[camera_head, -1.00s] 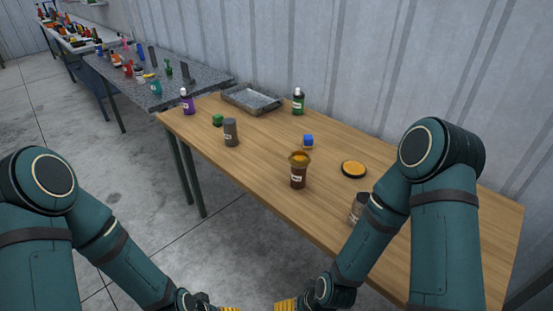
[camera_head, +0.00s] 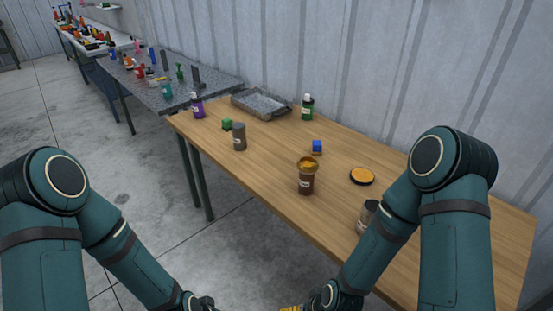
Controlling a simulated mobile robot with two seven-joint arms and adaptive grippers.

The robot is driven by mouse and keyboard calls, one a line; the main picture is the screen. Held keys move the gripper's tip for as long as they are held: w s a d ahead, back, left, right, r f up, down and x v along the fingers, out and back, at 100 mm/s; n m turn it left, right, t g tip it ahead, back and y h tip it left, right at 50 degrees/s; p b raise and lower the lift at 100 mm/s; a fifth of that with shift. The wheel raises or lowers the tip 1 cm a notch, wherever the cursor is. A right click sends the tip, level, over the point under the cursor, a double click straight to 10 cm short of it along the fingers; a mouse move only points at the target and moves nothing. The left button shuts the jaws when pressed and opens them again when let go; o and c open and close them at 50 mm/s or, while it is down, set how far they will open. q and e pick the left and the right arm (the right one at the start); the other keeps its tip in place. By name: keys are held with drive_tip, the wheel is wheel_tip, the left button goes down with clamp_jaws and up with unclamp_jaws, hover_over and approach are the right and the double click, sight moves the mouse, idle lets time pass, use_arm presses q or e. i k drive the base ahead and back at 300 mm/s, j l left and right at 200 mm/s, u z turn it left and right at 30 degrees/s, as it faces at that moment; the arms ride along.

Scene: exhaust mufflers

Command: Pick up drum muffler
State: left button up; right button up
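No object is clearly marked as the drum muffler. A dark grey cylinder (camera_head: 239,137) with a pale label stands upright on the wooden table, left of centre. A second metallic grey cylinder (camera_head: 367,216) with a label stands near the table's front edge, partly hidden by my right arm. Either could be the muffler; I cannot tell which. My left gripper (camera_head: 203,304) is at the bottom edge, mostly cut off. Of my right gripper (camera_head: 291,308) only a bit of orange fingertip shows at the bottom edge. Both are well below and apart from the cylinders.
A wall (camera_head: 400,70) stands behind.

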sight(238, 130)
drive_tip(key=j+z, duration=0.15)
drive_tip(key=z, duration=0.3)
drive_tip(key=i+j+z, duration=0.1)
drive_tip(key=z, duration=0.35)
drive_tip(key=j+z, duration=0.3)
drive_tip(key=j, duration=0.2)
drive_tip(key=j+z, duration=0.25)
drive_tip(key=j, duration=0.2)
drive_tip(key=k+j+z, duration=0.2)
drive_tip(key=j, duration=0.8)
drive_tip(key=i, duration=0.1)
